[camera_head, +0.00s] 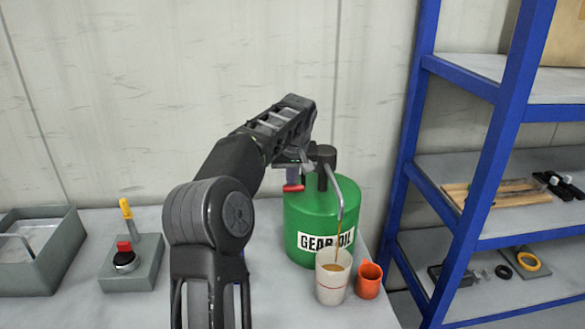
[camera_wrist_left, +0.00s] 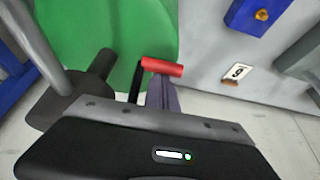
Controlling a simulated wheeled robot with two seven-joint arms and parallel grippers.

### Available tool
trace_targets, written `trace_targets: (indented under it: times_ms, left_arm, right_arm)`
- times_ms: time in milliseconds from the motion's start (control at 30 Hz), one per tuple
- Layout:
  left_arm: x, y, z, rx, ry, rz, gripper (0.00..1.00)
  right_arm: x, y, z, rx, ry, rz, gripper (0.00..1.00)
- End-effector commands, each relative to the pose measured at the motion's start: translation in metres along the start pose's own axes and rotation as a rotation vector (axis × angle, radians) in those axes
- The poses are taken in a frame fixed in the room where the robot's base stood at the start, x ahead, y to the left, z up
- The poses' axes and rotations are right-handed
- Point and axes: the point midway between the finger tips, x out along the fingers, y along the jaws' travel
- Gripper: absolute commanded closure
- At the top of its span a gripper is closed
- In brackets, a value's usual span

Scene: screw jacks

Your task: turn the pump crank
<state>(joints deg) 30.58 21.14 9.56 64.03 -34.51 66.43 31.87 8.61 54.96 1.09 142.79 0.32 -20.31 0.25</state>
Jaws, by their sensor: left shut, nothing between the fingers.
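A green can (camera_head: 305,215) labelled GEAR OIL stands on the bench with a dark pump (camera_head: 322,156) on top. A grey spout (camera_head: 345,190) bends down from the pump, and a thin brown stream runs from it into a white cup (camera_head: 331,285). The crank's red grip (camera_head: 293,188) shows at the can's top left, and also in the left wrist view (camera_wrist_left: 162,67) at the end of a black crank arm (camera_wrist_left: 135,84). My left gripper (camera_head: 292,174) is shut and empty, its fingertips right by the red grip. Whether they touch it is unclear. My right gripper is out of view.
A grey box with a red knob and yellow-handled lever (camera_head: 132,265) and a grey tray (camera_head: 38,255) stand at left. A blue-framed shelf (camera_head: 417,115) rises at right; the wall is close behind.

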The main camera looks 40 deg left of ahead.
Motion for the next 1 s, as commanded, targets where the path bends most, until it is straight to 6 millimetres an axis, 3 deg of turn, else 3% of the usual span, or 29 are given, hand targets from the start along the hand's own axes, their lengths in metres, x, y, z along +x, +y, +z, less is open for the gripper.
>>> trace_targets:
  times_ms: [400, 1000]
  left_arm:
    - [-0.008, 0.001, 0.012, 0.002, -0.001, -0.001, 1.00]
    - [-0.011, 0.001, 0.013, 0.001, -0.001, 0.000, 1.00]
  right_arm:
    - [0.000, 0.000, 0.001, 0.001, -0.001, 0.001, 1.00]
    - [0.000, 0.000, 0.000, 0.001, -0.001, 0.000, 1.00]
